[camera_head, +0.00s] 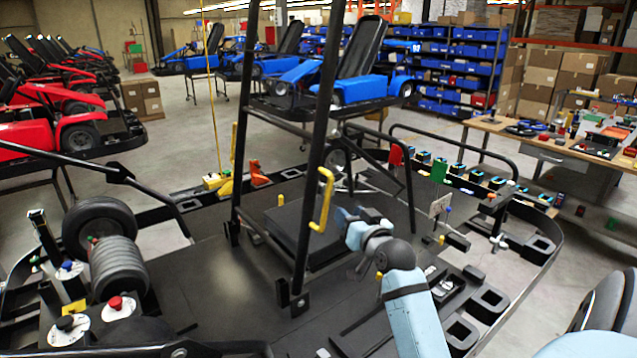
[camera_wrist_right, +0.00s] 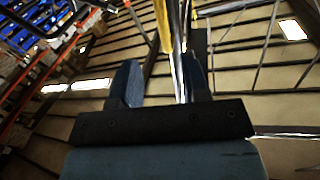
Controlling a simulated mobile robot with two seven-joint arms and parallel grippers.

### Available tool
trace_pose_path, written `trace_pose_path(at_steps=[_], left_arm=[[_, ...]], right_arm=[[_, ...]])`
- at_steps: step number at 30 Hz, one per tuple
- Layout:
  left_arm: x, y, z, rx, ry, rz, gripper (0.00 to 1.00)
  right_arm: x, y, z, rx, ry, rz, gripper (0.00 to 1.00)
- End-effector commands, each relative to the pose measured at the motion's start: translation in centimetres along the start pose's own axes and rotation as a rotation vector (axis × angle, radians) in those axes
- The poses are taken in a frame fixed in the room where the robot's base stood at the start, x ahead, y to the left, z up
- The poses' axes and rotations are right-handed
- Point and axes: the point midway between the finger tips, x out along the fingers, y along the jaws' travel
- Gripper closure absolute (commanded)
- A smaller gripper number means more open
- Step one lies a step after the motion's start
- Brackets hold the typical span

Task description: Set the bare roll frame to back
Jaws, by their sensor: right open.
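The bare roll frame (camera_head: 322,130) is a set of tall black bars rising from the dark kart deck in the middle of the head view. It leans slightly, with its top beyond the picture. A yellow handle (camera_head: 327,196) is fixed to its nearer post. My right gripper (camera_head: 343,216) is just right of the handle, with its arm coming from the lower right. In the right wrist view, the open fingers (camera_wrist_right: 162,82) point up toward a yellow bar (camera_wrist_right: 163,25) and a dark post. I cannot tell whether they touch it. My left gripper is not in view.
The black deck (camera_head: 215,285) carries a stack of grey discs (camera_head: 118,275) and a red knob (camera_head: 115,303) at left. Black sockets and small blue-topped parts line its right rim. A workbench (camera_head: 545,150) stands at right. Red and blue karts stand behind.

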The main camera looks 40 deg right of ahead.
Motion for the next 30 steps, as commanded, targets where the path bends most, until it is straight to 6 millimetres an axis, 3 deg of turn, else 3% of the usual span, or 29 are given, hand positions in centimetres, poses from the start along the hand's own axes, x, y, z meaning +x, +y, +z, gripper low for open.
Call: trace_pose_path(at_steps=[7, 18, 24, 30], left_arm=[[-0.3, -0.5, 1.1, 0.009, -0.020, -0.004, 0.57], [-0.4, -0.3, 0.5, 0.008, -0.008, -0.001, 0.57], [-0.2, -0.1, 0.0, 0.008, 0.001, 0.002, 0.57], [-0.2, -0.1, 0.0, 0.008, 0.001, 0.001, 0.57]], right_arm=[[3.8, 0.1, -0.1, 0.003, 0.002, 0.000, 0.58], [11.2, 0.0, -0.1, 0.001, 0.001, 0.000, 0.58], [13.1, 0.0, 0.0, 0.001, 0.001, 0.000, 0.58], [13.5, 0.0, 0.0, 0.000, 0.000, 0.000, 0.58]])
